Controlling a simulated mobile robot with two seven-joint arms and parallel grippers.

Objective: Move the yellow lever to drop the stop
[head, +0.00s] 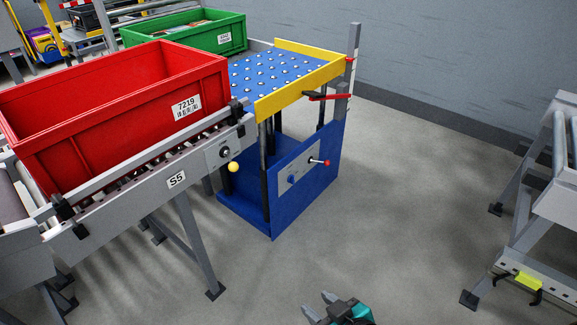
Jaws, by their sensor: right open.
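The yellow lever shows as a yellow ball knob (233,167) at the grey plate on the side of the conveyor (130,190), close to its right end. Its shaft is hard to make out. A black piece (238,108) stands at the conveyor's end by the red crate; I cannot tell whether it is the stop. My right gripper (318,304) is at the bottom edge, open and empty, well below and to the right of the knob and apart from everything. My left gripper is out of view.
A red crate (60,145) labelled 7219 sits on the conveyor. A blue lift table (300,185) with a ball-studded top, yellow rails and a red-knobbed lever (326,163) adjoins it. A green crate (185,32) stands behind. The floor in front (400,220) is clear; a grey frame (535,200) stands right.

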